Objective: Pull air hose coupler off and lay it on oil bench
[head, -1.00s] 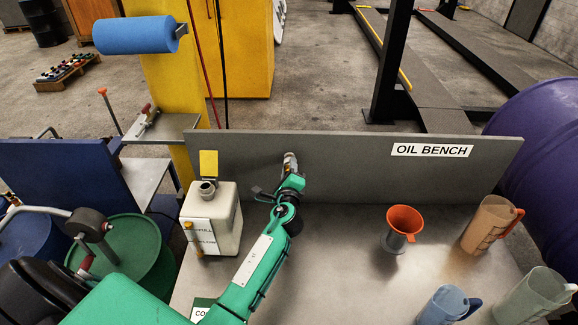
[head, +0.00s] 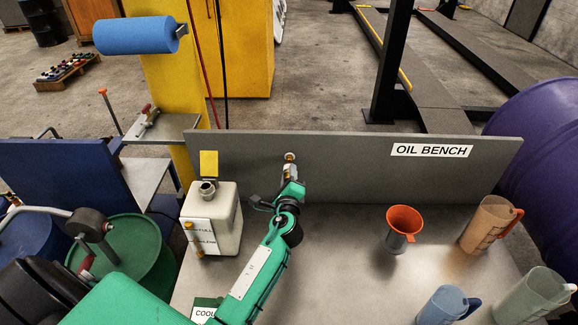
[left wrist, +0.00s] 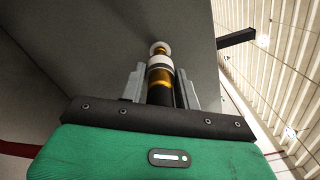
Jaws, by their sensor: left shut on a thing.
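The air hose coupler (head: 290,171), a small brass and silver cylinder, is between the fingers of my left gripper (head: 290,180), which is shut on it. The left wrist view shows the coupler (left wrist: 160,76) with its brass sleeve and pale ring between the two grey fingers (left wrist: 160,90). A round fitting (head: 290,156) sticks out of the grey back panel just beyond the coupler's end. In the head view the coupler looks slightly apart from it. The oil bench (head: 335,265) is the grey metal top below the panel, labelled OIL BENCH. My right gripper is not in view.
A cream jug (head: 222,222) stands close left of my left arm. An orange funnel (head: 404,220), an orange pitcher (head: 486,226), a blue pitcher (head: 444,307) and a pale pitcher (head: 532,297) stand on the right. The bench middle is clear.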

